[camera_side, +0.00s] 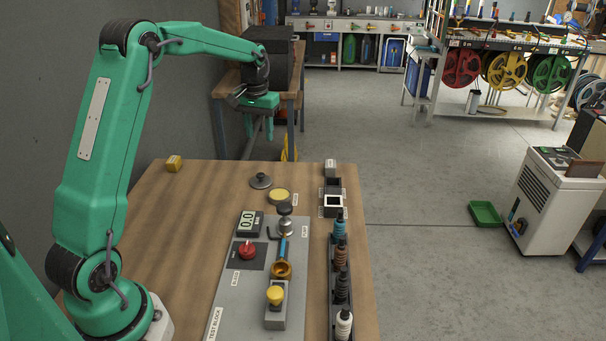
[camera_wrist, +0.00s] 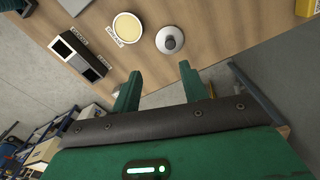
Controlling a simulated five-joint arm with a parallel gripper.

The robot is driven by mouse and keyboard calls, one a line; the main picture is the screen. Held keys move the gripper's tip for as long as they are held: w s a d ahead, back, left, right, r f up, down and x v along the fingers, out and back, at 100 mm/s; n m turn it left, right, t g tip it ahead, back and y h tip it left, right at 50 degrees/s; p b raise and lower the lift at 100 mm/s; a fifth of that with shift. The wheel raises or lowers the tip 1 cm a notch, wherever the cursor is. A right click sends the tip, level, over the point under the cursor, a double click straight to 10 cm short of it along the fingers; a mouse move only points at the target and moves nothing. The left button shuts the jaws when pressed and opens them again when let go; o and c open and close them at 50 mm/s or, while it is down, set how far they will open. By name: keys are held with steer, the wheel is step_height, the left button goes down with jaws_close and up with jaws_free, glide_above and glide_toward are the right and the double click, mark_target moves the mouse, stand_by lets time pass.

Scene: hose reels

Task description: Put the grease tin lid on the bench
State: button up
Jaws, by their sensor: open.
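The grease tin lid (camera_side: 260,181), a round grey disc with a knob on top, lies on the wooden bench (camera_side: 190,215) near its far edge. In the wrist view the lid (camera_wrist: 170,41) sits beyond my fingertips. The open grease tin (camera_side: 279,196), with a pale yellow top, is just beside it, and it also shows in the wrist view (camera_wrist: 127,27). The lid is off the tin and apart from it. My gripper (camera_side: 259,136) is open and empty, raised past the bench's far edge; its two fingers also show in the wrist view (camera_wrist: 158,73).
A yellow block (camera_side: 174,164) sits at the bench's far left. A grey test block panel (camera_side: 232,290) carries a gauge, a red knob and fittings. A dark two-slot box (camera_side: 333,198) and a rack of several bottles (camera_side: 342,285) line the right side.

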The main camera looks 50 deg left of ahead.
steer(key=s+d+r+m+t, duration=0.3)
steer(key=s+d+r, duration=0.75)
steer(key=d, duration=0.25)
steer(key=s+d+f+m+t, duration=0.1)
steer(key=s+d, duration=0.3)
steer(key=s, duration=0.4)
steer(key=s+d+f+m+t, duration=0.1)
steer(key=s+d, duration=0.3)
steer(key=s, duration=0.4)
steer(key=shift+d+f, duration=0.2)
steer(key=shift+d, duration=0.1)
